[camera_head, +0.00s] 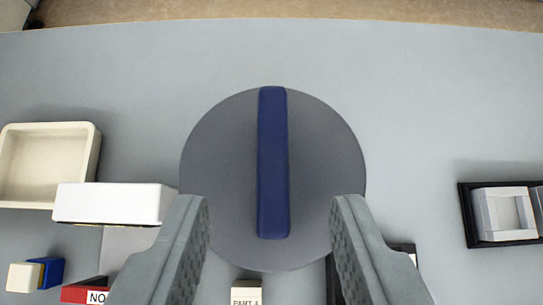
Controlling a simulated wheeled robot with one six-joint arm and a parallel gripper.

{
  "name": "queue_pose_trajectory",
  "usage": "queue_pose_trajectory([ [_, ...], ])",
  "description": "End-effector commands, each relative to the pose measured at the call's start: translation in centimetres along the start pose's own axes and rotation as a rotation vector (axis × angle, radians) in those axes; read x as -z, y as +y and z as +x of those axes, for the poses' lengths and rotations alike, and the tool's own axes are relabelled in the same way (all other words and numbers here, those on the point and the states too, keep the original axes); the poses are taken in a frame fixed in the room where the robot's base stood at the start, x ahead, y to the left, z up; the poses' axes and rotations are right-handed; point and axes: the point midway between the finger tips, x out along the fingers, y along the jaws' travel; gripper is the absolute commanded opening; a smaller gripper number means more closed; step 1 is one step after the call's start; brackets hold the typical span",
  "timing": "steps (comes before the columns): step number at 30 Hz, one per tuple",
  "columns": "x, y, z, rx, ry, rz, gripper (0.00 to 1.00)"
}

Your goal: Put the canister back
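A round dark grey disc (220,150) with a long blue bar (273,165) across its top fills the middle of the view. It looks like the canister seen from above, so its sides and what it stands on are hidden. My gripper (269,205) is open, with one finger at the left and one at the right of the blue bar. The fingertips overlap the disc's left and right edges in the picture. A clear gap lies between each finger and the bar, and nothing is held. Their height above the disc is unclear.
On the grey table (420,100) a cream tray (95,150) and a white box (112,203) stand at left. Small blocks (25,277) and a red label (82,293) lie lower left. A black-framed holder (470,225) is at right. The far table is clear.

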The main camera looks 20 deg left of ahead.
Motion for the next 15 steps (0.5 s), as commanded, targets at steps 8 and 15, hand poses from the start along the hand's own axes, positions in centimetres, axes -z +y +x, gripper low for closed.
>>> queue_pose_trajectory([
  [8, 0.0, 0.0, 1.6, 0.000, 0.001, 0.002, 0.40],
  [15, 0.1, 0.1, 4.0, 0.000, -0.001, 0.000, 0.40],
])
